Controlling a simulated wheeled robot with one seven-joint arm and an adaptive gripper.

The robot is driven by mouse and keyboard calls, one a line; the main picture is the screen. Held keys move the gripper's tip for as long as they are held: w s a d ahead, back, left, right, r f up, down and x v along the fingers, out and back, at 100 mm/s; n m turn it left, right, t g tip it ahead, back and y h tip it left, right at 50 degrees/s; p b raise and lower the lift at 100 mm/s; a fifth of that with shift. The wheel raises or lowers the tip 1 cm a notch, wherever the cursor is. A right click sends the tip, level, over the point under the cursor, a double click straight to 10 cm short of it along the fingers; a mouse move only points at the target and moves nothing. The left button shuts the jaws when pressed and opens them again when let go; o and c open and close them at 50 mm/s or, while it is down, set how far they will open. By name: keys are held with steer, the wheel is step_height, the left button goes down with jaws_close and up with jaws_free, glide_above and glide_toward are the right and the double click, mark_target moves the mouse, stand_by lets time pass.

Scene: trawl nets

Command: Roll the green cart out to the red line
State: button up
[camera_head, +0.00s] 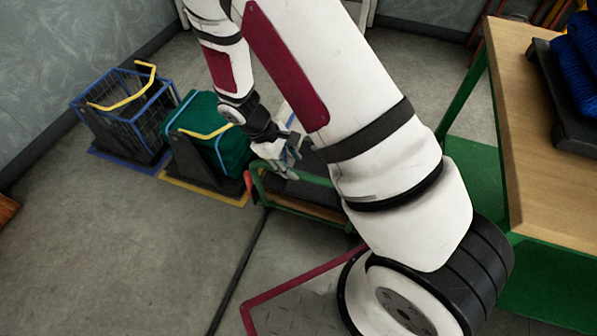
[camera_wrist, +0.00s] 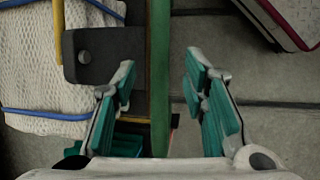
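The green cart (camera_head: 300,207) is a low green frame with a raised handle at its left end; my arm hides much of its right side. My gripper (camera_head: 288,158) is at that handle. In the wrist view my gripper (camera_wrist: 158,68) is open, with a finger on each side of the green handle bar (camera_wrist: 161,90). Gaps show between the bar and both fingers. A white net bundle with blue bands (camera_wrist: 30,75) and a dark bracket (camera_wrist: 103,57) lie left of the bar. I cannot make out a red line on the floor for certain.
A wooden-topped table (camera_head: 535,150) is at right.

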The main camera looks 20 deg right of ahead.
mark_target(300, 173)
steer(key=x, duration=0.5)
steer(key=shift+f+b, duration=0.1)
steer(key=shift+b, duration=0.25)
jaws_close()
